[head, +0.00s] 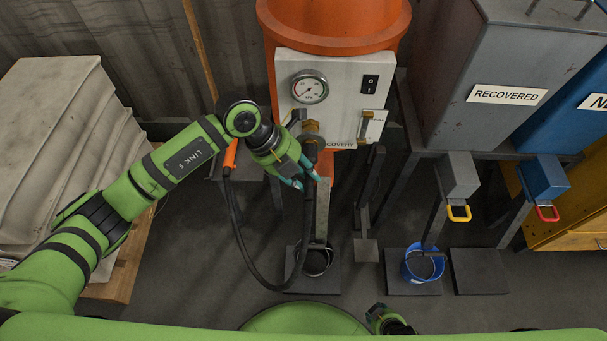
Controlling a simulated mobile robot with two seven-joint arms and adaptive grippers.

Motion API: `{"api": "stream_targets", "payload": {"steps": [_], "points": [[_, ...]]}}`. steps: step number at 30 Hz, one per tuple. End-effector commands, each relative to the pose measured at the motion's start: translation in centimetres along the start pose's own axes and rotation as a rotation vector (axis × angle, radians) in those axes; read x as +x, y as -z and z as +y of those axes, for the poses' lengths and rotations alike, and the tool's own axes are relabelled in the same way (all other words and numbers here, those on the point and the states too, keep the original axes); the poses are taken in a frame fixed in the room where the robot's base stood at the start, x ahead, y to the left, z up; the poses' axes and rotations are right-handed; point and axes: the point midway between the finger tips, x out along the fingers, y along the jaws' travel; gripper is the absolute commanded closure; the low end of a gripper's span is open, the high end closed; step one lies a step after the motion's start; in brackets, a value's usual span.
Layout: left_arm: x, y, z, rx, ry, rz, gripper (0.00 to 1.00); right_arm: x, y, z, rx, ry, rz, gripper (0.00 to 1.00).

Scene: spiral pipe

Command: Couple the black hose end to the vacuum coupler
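The vacuum coupler (311,127) is a brass fitting on the front of the pale panel under the orange vessel. The black hose (238,225) hangs in a loop from an orange-handled wand (230,154) at the left and rises on the right to just below the coupler. Its dark upper end (312,146) appears to meet the coupler; whether it is seated I cannot tell. My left gripper (304,180) is beside this upper stretch of hose, its teal fingertips apart. Part of the hose is hidden there. My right gripper (385,319) shows only partly at the bottom edge, its fingers unclear.
The panel has a gauge (309,87), a black switch (370,84) and a hanging tag (372,125). A blue bucket (423,264) and a dark bucket (317,261) stand on floor plates. A grey RECOVERED bin (505,60) is at right, stacked sacks (60,130) at left.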

Motion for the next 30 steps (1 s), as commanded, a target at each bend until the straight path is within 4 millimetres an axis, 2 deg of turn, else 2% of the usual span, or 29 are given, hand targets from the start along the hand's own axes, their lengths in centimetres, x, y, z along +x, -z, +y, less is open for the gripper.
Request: {"api": "stream_targets", "payload": {"steps": [1, 2, 13, 17, 20, 30], "points": [[-0.6, -1.0, -0.1, -0.001, 0.006, -0.03, 0.53, 0.0, -0.1, 0.0, 0.0, 0.0, -0.001, 0.6], [-0.5, -0.9, -0.1, -0.001, 0.006, -0.029, 0.45, 0.0, -0.1, 0.0, 0.0, 0.0, -0.002, 0.6], [-0.2, -0.5, -0.1, 0.001, 0.003, -0.016, 0.45, 0.0, -0.1, 0.0, 0.001, 0.0, -0.002, 0.6], [-0.8, -0.5, -0.1, 0.001, 0.004, -0.017, 0.45, 0.0, 0.1, -0.1, 0.001, 0.0, 0.001, 0.6], [-2.2, -0.5, -0.1, 0.002, 0.003, -0.019, 0.45, 0.0, 0.1, -0.1, 0.001, 0.0, 0.0, 0.6], [-9.3, -0.4, 0.0, 0.002, 0.002, -0.021, 0.45, 0.0, 0.0, 0.0, 0.001, 0.0, 0.0, 0.6]]}}
